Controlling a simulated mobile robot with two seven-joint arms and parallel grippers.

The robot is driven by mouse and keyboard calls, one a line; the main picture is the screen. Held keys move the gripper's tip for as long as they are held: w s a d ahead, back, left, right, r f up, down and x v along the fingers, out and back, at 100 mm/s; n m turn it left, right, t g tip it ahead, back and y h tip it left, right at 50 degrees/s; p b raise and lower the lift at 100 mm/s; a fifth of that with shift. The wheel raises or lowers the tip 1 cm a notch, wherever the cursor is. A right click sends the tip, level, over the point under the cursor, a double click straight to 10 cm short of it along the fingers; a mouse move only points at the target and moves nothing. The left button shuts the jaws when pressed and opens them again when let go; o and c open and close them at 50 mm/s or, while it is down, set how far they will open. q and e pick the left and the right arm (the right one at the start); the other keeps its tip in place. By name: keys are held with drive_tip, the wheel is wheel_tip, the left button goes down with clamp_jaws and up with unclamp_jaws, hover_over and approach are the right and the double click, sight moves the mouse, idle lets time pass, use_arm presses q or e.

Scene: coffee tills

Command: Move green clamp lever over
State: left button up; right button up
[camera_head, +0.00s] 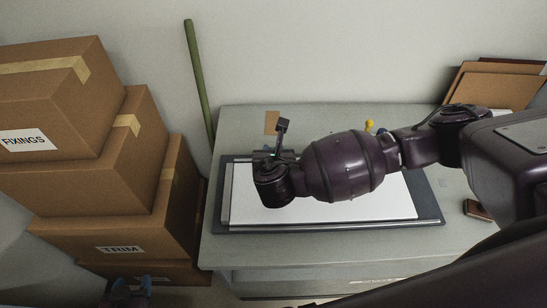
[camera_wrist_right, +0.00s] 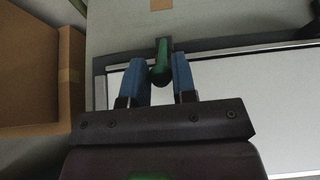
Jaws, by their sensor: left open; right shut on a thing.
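My left gripper (camera_head: 131,287) is open and empty, low at the left in front of the boxes, partly cut off by the bottom edge.
The white panel (camera_head: 395,202) lies in a dark frame (camera_head: 330,228) on the grey bench (camera_head: 222,247). Stacked cardboard boxes (camera_head: 140,228) stand left of it. A green pole (camera_head: 198,80) leans on the wall. A small yellow knob (camera_head: 369,125) shows behind my right arm. A brown block (camera_head: 476,209) lies at the right.

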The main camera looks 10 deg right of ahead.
drive_tip(key=shift+w+r, duration=0.35)
drive_tip(key=shift+r, duration=0.05)
drive_tip(key=shift+w+d, duration=0.1)
drive_tip(key=shift+w+d+r, duration=0.15)
drive_tip(key=shift+w+r, duration=0.25)
drive_tip(key=shift+w, duration=0.2)
drive_tip(key=shift+w+d+r, duration=0.1)
drive_tip(key=shift+w+r, duration=0.3)
drive_tip(key=shift+w, duration=0.25)
drive_tip(key=shift+w+d+r, duration=0.15)
drive_tip(key=shift+w+r, duration=0.1)
drive_tip(key=shift+w, duration=0.4)
drive_tip(key=shift+w+d+r, duration=0.1)
drive_tip(key=shift+w+r, duration=0.15)
drive_tip(key=shift+w, duration=0.4)
